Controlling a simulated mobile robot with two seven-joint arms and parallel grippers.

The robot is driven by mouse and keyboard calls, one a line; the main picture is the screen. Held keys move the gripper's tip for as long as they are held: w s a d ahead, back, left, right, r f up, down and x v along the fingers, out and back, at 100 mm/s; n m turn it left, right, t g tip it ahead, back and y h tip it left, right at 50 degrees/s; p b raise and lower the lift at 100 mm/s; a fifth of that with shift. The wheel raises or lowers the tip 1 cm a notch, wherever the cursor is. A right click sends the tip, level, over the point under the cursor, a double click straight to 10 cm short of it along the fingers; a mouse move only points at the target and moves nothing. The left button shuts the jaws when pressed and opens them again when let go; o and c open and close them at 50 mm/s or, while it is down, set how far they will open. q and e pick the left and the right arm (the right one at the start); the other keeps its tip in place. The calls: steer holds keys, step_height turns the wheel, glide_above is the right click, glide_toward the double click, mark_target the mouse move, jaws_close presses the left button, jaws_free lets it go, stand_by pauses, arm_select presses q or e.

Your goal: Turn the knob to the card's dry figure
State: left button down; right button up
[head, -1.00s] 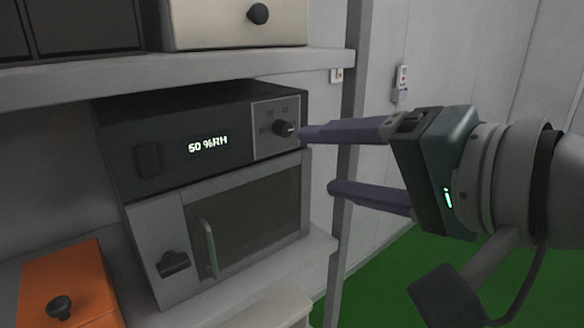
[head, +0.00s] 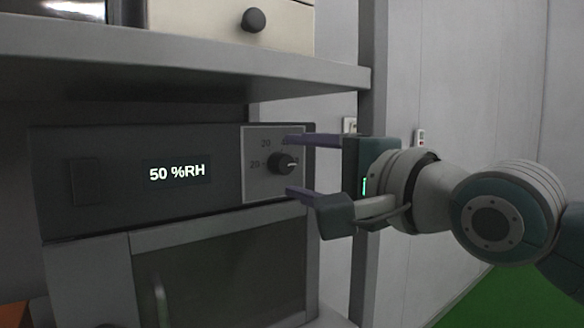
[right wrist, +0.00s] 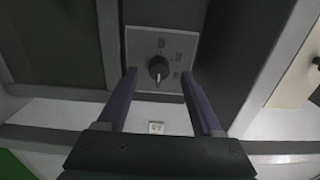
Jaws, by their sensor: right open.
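The dark round knob (head: 284,163) sits on a grey dial plate (head: 256,185) at the right of a dark unit's front. A pale mark on the knob points right. Figures stand around it, small and partly covered by a finger. The unit's display (head: 177,172) reads 50 %RH. My right gripper (head: 291,166) is open, one purple finger above the knob and one below, with the knob between them. In the right wrist view, the knob (right wrist: 158,68) shows between the two fingers, with gaps on both sides. No card shows. My left gripper is out of view.
A grey shelf (head: 200,60) runs close above the unit, with a pale drawer front (head: 200,25) on it. A glass-doored chamber (head: 225,270) is below. A shelf post (head: 371,90) stands behind my right gripper. Green floor lies open at the right.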

steer(key=shift+x, duration=1.1)
jaws_close()
